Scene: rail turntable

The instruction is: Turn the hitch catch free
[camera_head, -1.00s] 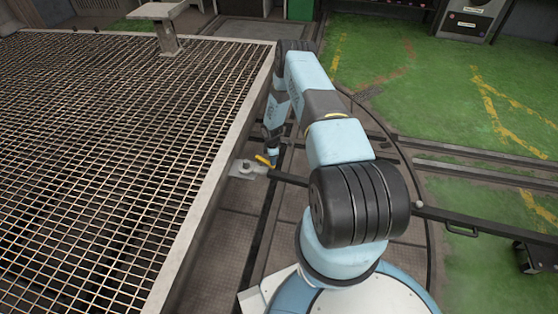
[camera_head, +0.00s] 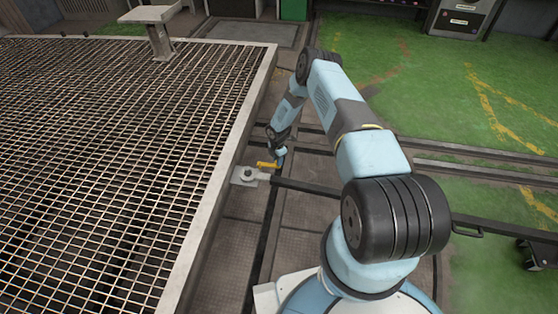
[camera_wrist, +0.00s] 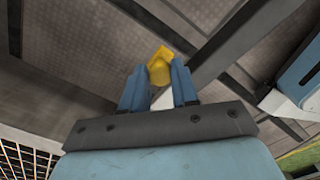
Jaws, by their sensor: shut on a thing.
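The yellow hitch catch (camera_head: 266,164) shows beside the grating's right edge in the head view, at the end of a long dark bar (camera_head: 310,186). A pale metal plate with a round pin (camera_head: 247,174) sits just left of and below it. My gripper (camera_head: 281,156) reaches down to the catch from above. In the wrist view, the two blue fingers of my gripper (camera_wrist: 158,85) are shut on the yellow catch (camera_wrist: 160,67). The fingers hide part of the catch, and its pivot is not clear.
A large raised grating deck (camera_head: 110,150) with a pale rim fills the left. A pale post (camera_head: 160,38) stands at its back. Rails (camera_head: 480,167) cross the floor at right. Green floor (camera_head: 400,60) lies open at the back right.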

